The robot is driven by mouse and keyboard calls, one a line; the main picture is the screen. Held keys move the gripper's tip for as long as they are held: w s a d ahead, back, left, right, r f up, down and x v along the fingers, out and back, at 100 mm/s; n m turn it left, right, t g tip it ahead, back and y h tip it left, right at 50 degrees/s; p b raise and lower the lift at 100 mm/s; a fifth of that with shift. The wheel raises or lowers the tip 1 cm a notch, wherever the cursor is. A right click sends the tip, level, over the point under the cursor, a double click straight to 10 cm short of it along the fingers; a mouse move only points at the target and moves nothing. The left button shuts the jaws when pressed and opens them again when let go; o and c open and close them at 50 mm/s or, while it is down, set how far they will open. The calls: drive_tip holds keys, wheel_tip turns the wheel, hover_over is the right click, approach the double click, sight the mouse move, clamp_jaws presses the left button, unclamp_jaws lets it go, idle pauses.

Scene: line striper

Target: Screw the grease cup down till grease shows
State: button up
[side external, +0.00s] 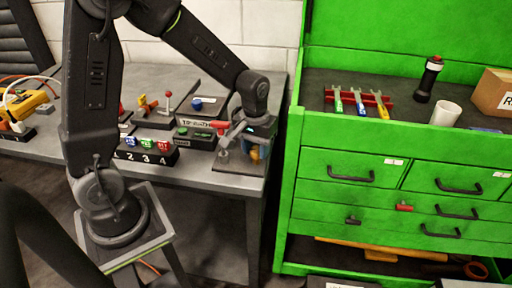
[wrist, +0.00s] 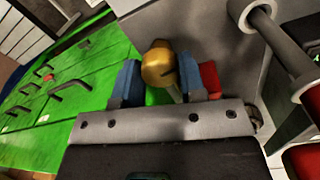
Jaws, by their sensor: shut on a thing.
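The brass grease cup (wrist: 158,63) shows in the wrist view between the two blue finger pads of my gripper (wrist: 160,82). My gripper is shut on it. In the side external view a small brass-coloured part, the grease cup (side external: 255,153), shows low at the right end of the bench, just under my gripper (side external: 258,138). Part of the cup is hidden by the fingers and the wrist. I cannot make out any grease in either view.
A grey bench (side external: 215,179) holds small fixtures, with a numbered button box (side external: 146,154) left of my gripper.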

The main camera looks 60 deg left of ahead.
sight(255, 148)
drive_tip(key=shift+m, duration=2.9)
drive_tip(key=o, duration=0.9)
drive_tip(key=r, duration=1.3)
drive_tip(key=shift+a+r, duration=0.3)
drive_tip(key=shift+r, duration=0.1)
